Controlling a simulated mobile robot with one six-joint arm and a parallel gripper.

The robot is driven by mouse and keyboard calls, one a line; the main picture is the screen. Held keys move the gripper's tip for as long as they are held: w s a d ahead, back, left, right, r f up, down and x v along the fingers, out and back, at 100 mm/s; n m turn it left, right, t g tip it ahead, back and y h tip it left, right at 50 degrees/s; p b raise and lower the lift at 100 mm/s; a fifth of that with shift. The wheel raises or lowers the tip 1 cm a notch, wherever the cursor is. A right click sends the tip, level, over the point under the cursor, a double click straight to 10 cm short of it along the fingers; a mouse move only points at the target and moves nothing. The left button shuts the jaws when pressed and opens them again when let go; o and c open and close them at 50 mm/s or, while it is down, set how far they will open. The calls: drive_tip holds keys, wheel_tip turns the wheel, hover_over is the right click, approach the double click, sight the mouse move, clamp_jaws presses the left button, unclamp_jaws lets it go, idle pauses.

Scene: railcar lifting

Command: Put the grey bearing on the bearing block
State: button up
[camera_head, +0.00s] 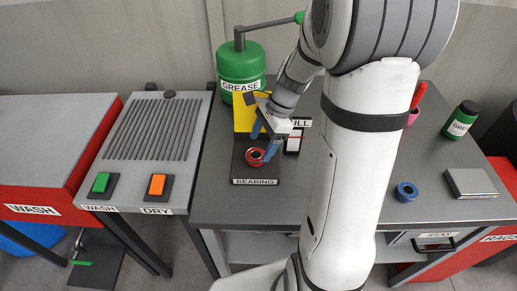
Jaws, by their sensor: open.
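The bearing block (241,171) is a dark plate labelled BEARING with a yellow upright at its back. A red ring with a dark centre (255,156) sits on it. My gripper (263,142) is open, its blue fingers over the block, close to the red ring. I cannot tell whether a finger touches the ring. I cannot pick out a grey bearing; my arm hides part of the table. A blue ring (406,191) lies on the right side of the table.
A green GREASE tank (240,66) stands behind the block. A small green jar (461,120) and a flat grey box (470,183) are at the right. A wash and dry station (150,130) with green and orange buttons is left. The table's front left is clear.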

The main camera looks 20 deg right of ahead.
drive_tip(key=v, duration=0.8)
drive_tip(key=s+a+r+n+t+h, duration=0.1)
drive_tip(key=s+a+n+h, duration=0.1)
drive_tip(key=s+n, duration=0.5)
drive_tip(key=s+a+r+n+t+h, duration=0.1)
drive_tip(key=s+a+n+t+h, duration=0.1)
drive_tip(key=s+n, duration=0.5)
drive_tip(key=n, duration=0.3)
drive_tip(key=shift+s+a+r, duration=0.25)
drive_tip(key=shift+s+a, duration=0.05)
drive_tip(key=shift+a, duration=0.05)
drive_tip(key=shift+c, duration=0.3)
